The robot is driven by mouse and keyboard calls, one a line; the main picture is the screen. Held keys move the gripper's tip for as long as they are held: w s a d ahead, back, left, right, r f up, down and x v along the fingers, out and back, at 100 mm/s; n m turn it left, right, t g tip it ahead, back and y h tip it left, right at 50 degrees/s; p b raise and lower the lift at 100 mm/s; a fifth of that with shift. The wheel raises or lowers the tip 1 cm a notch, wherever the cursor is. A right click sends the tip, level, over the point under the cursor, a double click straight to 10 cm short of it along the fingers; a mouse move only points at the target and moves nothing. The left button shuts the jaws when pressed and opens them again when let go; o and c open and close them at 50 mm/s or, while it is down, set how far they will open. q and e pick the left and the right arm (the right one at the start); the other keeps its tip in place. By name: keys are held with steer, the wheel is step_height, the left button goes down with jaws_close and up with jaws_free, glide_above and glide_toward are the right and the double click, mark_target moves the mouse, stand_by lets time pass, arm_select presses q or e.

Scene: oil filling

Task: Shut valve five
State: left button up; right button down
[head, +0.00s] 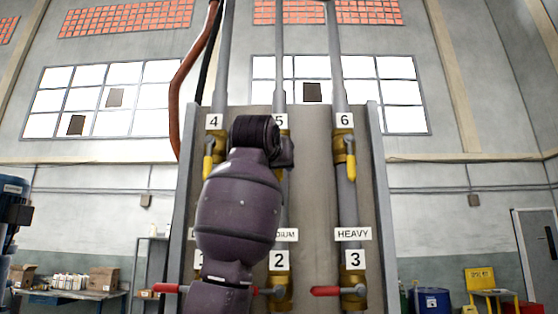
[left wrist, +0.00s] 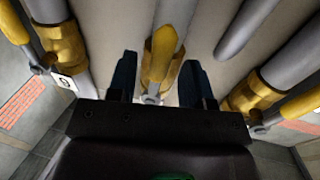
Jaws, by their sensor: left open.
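Valve five's label 5 (head: 281,121) shows on the panel in the head view, with its valve mostly hidden behind my left arm. In the left wrist view, valve five's yellow handle (left wrist: 163,45) stands between the two dark fingers of my left gripper (left wrist: 160,75). The handle runs roughly in line with its pipe. The gripper is open, with a finger on each side and visible gaps to the handle. In the head view the gripper's fingers are hidden by my arm. My right gripper is not in view.
Valve four (head: 209,160) and valve six (head: 349,165), with yellow handles pointing down, flank valve five closely. Below, valve two (head: 279,290) and valve three (head: 352,290) have red handles lying sideways. The grey panel (head: 312,200) backs the pipes.

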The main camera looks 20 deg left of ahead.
arm_select(q)
steer(key=shift+w+a+p, duration=0.1)
steer(key=shift+w+p, duration=0.2)
steer(key=shift+w, duration=0.9)
jaws_close()
